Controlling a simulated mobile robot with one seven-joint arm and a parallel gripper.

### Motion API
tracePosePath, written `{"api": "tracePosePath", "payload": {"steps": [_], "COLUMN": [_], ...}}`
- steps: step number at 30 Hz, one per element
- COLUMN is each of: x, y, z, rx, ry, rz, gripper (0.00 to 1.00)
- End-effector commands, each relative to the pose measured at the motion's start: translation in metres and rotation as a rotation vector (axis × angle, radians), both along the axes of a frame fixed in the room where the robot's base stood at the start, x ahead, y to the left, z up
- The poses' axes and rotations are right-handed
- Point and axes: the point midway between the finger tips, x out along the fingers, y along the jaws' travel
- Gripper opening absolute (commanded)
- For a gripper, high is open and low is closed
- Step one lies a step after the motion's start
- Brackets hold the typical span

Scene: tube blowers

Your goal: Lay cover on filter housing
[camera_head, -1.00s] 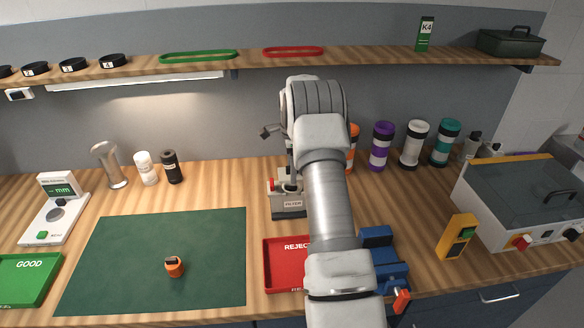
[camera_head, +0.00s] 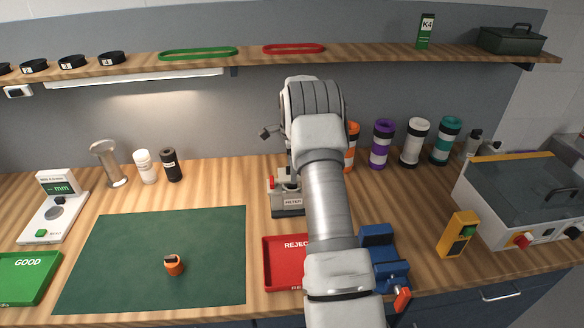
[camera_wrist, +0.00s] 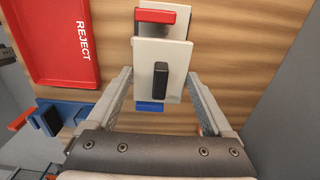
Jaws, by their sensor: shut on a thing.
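The filter housing (camera_head: 289,205) is a grey-white box labelled FILTER, standing on the bench behind the red tray. My arm hides part of it in the head view. In the wrist view the cover (camera_wrist: 143,62) is a pale plate with a black handle, lying across my view at the housing, whose red part (camera_wrist: 156,17) shows above it. My gripper (camera_wrist: 160,76) has one finger at each side edge of the cover and is shut on it. Whether the cover touches the housing cannot be told. In the head view the fingers are hidden.
The red REJECT tray (camera_head: 283,281) and a blue vise (camera_head: 377,238) are close in front. A green mat (camera_head: 130,245) holds an orange ring (camera_head: 174,265). Several coloured tubes (camera_head: 382,145) stand at the back right. A shelf (camera_head: 200,66) runs above.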

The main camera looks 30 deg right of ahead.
Motion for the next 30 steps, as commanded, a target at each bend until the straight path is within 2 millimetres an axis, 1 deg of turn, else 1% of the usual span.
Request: {"api": "tracePosePath", "payload": {"steps": [30], "x": [0.000], "y": [0.000], "z": [-0.026], "rx": [0.000], "ry": [0.001], "rz": [0.001], "gripper": [0.25]}}
